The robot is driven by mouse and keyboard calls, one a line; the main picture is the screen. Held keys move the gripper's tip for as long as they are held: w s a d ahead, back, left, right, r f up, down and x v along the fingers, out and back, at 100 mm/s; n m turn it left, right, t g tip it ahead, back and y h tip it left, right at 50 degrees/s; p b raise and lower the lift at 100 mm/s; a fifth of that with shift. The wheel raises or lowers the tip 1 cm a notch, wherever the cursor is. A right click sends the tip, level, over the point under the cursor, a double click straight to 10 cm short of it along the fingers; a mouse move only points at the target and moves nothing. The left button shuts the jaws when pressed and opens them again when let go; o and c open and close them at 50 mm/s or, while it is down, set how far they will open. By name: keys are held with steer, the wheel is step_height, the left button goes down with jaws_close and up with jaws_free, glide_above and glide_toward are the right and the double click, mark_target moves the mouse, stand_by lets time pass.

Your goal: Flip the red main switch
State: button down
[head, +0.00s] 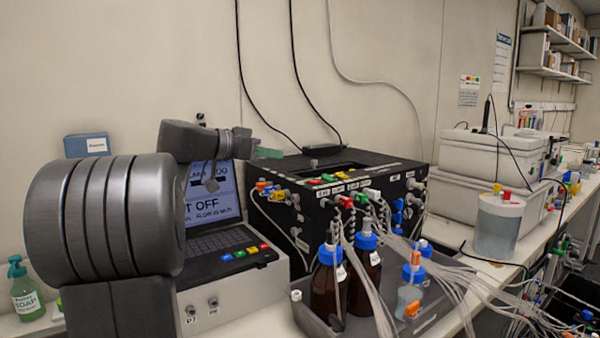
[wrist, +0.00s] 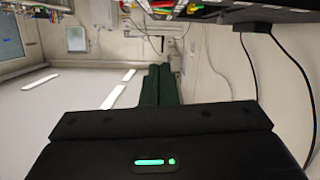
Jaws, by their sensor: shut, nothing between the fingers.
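My gripper (head: 268,153) is in the air left of the top of the black control box (head: 275,225), with its greenish fingers pointing right. In the wrist view the two dark green fingers (wrist: 158,85) lie side by side, shut and empty. I cannot make out a red main switch for certain in either view. Several small red parts show on the box's top edge and front. The edge of the black box (wrist: 270,16) also shows at the top of the wrist view.
A laptop-like console (head: 225,245) with a screen reading "OFF" stands below my arm. Amber bottles with blue caps (head: 366,242) and many tubes crowd the box's front. Black cables (head: 300,80) hang down the wall behind. White lidded containers (head: 490,155) stand at right.

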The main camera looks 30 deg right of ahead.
steer(key=shift+s, duration=0.1)
steer(key=p, duration=0.2)
glide_above(307, 186)
steer(key=shift+w+d+f, duration=0.15)
steer(key=shift+f, duration=0.45)
steer(key=shift+w+d+f, duration=0.15)
steer(key=shift+f, duration=0.4)
steer(key=f, duration=0.2)
steer(key=shift+s+a+f, duration=0.15)
steer(key=shift+a+f, duration=0.1)
steer(key=shift+f, duration=0.8)
